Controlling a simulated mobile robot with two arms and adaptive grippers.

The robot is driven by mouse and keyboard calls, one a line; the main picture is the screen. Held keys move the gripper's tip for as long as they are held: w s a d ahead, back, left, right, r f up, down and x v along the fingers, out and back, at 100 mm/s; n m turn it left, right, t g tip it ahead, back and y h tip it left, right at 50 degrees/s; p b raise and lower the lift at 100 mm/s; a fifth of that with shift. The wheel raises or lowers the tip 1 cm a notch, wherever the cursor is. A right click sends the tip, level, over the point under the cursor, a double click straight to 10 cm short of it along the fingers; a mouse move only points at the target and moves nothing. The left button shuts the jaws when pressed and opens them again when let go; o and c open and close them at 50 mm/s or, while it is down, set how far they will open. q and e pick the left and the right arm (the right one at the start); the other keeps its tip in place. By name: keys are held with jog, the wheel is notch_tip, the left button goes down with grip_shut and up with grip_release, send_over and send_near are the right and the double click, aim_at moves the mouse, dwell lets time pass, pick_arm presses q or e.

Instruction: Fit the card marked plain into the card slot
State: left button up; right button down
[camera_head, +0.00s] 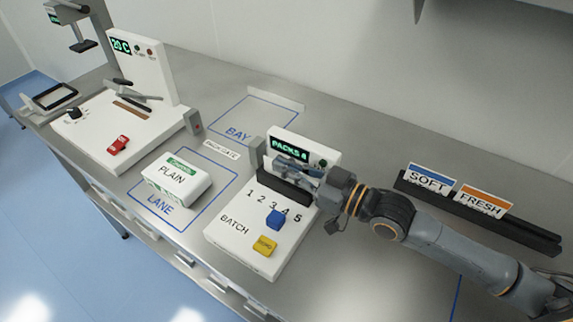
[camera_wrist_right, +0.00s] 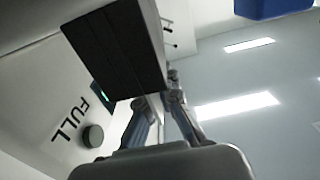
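No separate card marked plain shows clearly. The word PLAIN is on a white pack (camera_head: 174,178) with a green label, lying in the blue-outlined lane. A dark slotted bar (camera_head: 284,187), likely the card slot, lies on the white batch unit, below its PACKS display. My right gripper (camera_head: 290,165) is just above this bar. In the wrist view its fingers (camera_wrist_right: 164,100) reach toward a dark grooved block (camera_wrist_right: 115,50). A thin pale sliver shows between them; I cannot tell whether it is a held card. My left gripper is out of view.
SOFT (camera_head: 428,179) and FRESH (camera_head: 482,203) cards stand in a dark rack (camera_head: 525,236) at right. Blue (camera_head: 275,220) and yellow (camera_head: 265,246) blocks sit on the batch unit's front. A white machine (camera_head: 105,130) stands at left. The bay outline (camera_head: 262,115) is empty.

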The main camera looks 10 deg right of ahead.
jog(key=shift+f, duration=0.25)
jog(key=c, duration=1.4)
grip_release()
jog(key=shift+c, duration=0.2)
jog(key=v, duration=1.2)
